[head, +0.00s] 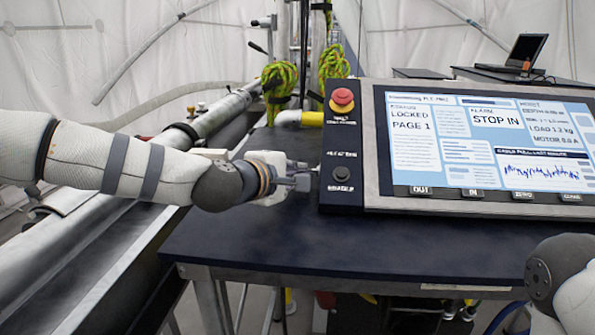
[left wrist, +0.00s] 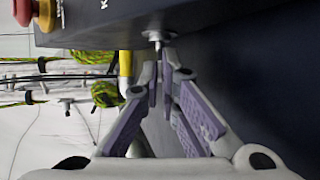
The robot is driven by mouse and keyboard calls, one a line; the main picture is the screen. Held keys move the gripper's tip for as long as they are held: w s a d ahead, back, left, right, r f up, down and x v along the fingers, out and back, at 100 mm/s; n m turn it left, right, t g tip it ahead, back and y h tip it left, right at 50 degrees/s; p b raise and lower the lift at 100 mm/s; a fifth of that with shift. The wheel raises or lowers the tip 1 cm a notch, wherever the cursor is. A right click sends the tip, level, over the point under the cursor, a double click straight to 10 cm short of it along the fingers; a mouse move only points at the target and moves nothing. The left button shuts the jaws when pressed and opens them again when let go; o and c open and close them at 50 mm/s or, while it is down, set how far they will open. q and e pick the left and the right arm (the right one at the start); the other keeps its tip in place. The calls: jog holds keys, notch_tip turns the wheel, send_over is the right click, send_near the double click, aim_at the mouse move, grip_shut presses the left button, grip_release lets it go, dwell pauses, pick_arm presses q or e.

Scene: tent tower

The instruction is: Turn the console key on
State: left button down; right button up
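The console (head: 370,200) stands on the dark table, its screen reading "LOCKED PAGE 1" and "STOP IN". My left gripper (head: 303,181) reaches its left side, level with the dark round knob (head: 341,173) on the front strip. In the left wrist view, the silver key (left wrist: 155,37) sticks out of the console's dark edge. The left fingers (left wrist: 160,72) are close together, with the key's shaft running in between their tips; they look shut on it. Most of the key is hidden by the fingers. My right gripper is out of view; only part of that arm shows.
A red stop button (head: 342,99) sits on the console strip above the knob. The table top (head: 350,245) is clear in front of the console. Green rope coils (head: 279,78) and a yellow fitting (head: 311,119) are behind. A laptop (head: 525,52) stands at the back right.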

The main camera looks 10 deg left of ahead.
pick_arm(q)
jog(key=shift+r, duration=0.1)
jog(key=c, duration=1.8)
grip_release()
jog(key=shift+w, duration=0.1)
jog(key=v, duration=1.2)
jog(key=shift+w, duration=0.1)
